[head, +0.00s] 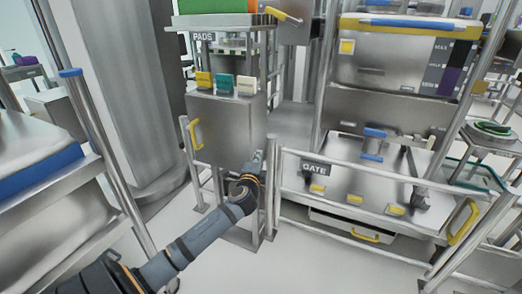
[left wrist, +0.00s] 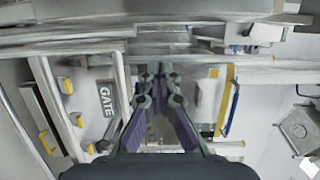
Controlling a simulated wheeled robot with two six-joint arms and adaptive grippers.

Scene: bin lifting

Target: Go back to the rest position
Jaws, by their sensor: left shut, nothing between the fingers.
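My left arm comes in from the lower left in the head view. Its gripper (head: 258,162) is beside the gate post, in front of the lower right part of the grey metal cabinet (head: 225,130). In the left wrist view the two fingers of my left gripper (left wrist: 158,78) are together, with nothing held between them. The gate, with its GATE sign (head: 315,169), stands just right of the gripper; the sign also shows in the left wrist view (left wrist: 106,101). I do not see my right gripper.
A rack with a PADS sign (head: 202,36) stands behind the gripper. A large metal bin (head: 385,65) with a MAX mark is at the upper right. A shelf with a blue item (head: 38,172) stands at left. Pale floor (head: 225,265) is open at the bottom middle.

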